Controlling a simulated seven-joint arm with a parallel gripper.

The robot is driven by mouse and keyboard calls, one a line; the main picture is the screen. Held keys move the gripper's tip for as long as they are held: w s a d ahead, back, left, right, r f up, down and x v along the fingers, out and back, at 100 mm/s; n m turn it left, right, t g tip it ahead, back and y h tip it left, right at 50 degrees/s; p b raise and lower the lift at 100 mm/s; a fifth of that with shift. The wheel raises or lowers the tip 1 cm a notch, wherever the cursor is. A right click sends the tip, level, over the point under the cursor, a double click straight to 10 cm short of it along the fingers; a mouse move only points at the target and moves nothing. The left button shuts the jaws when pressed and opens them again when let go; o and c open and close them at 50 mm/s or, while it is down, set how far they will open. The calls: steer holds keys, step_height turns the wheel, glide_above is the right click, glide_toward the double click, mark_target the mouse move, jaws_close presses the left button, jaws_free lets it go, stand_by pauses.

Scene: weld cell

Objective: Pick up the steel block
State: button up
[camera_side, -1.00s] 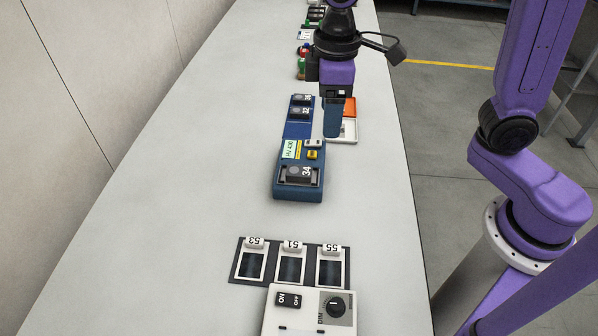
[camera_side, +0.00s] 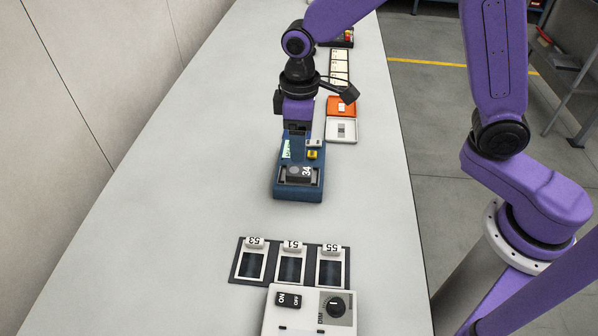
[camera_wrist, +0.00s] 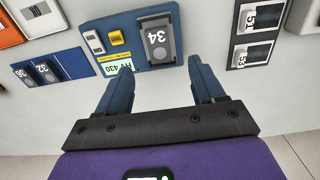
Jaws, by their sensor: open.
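A small grey block (camera_side: 341,130) lies in the white half of an open orange-and-white case; it also shows at the top left of the wrist view (camera_wrist: 39,10). I cannot tell for certain that it is the steel block. Another dark grey block-like piece marked 34 (camera_side: 299,173) sits in the recess of a blue station (camera_side: 297,194). In the wrist view this piece (camera_wrist: 158,40) lies beyond my fingertips. My gripper (camera_wrist: 160,70) is open, with nothing between its blue fingers. In the side view my gripper (camera_side: 297,134) is over the far end of the blue station, left of the case.
A dark panel with several numbered slots (camera_side: 291,262) and a white control box (camera_side: 308,310) stand nearer the camera. A blue plate marked 36 and 32 (camera_wrist: 50,69) lies beside the station. More items line the far bench. The bench's left side is clear.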

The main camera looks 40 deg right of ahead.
mark_target(299, 171)
steer(key=shift+w+f, duration=0.15)
steer(key=shift+f, duration=4.05)
jaws_close()
steer(key=shift+r, duration=0.1)
